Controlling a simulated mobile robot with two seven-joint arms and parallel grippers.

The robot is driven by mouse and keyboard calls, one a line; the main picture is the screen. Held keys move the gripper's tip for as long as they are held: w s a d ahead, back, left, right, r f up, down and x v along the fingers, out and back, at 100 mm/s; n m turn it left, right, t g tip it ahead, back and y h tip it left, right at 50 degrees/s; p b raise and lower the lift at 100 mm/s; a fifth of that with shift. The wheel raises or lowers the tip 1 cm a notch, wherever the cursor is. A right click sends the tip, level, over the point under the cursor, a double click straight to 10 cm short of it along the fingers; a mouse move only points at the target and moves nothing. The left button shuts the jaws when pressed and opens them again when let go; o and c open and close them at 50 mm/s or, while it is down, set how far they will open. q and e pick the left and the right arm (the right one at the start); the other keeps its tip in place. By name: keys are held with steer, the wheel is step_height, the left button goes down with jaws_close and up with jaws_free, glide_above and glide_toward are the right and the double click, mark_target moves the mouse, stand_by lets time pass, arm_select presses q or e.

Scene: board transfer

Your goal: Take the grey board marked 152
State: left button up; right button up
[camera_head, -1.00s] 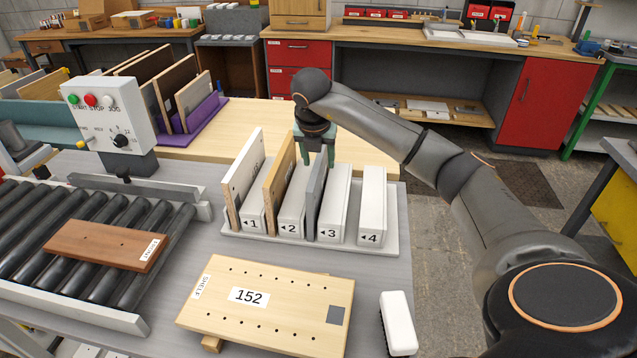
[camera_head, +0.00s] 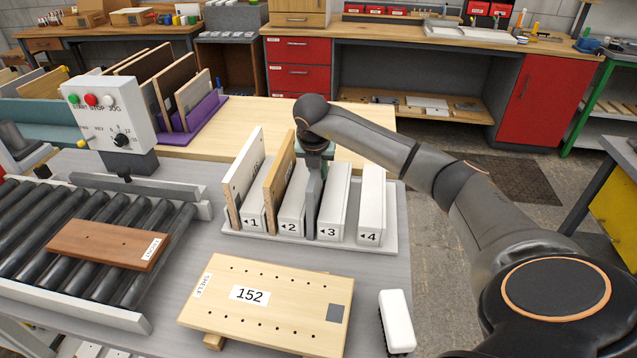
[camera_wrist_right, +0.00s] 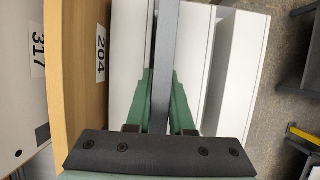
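The grey board (camera_head: 313,205) stands upright in the white rack (camera_head: 383,243) between the blocks labelled 2 and 3. No number shows on it. My right gripper (camera_head: 318,163) is over its top edge. In the right wrist view the green fingers (camera_wrist_right: 163,100) lie close against both sides of the grey board (camera_wrist_right: 166,50), apparently shut on it. The number 152 shows on a light wooden board (camera_head: 285,283) lying flat on the table, also marked SHELF. My left gripper is out of view.
A white board (camera_head: 243,175), marked 317 in the wrist view (camera_wrist_right: 20,80), and a wooden board (camera_head: 277,185), marked 204 (camera_wrist_right: 75,90), stand left of the grey one. A brown board (camera_head: 105,244) lies on the roller conveyor. A white-backed brush (camera_head: 397,320) lies front right.

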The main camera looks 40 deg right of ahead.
jaws_close()
steer(key=shift+r, duration=0.1)
stand_by(0.8)
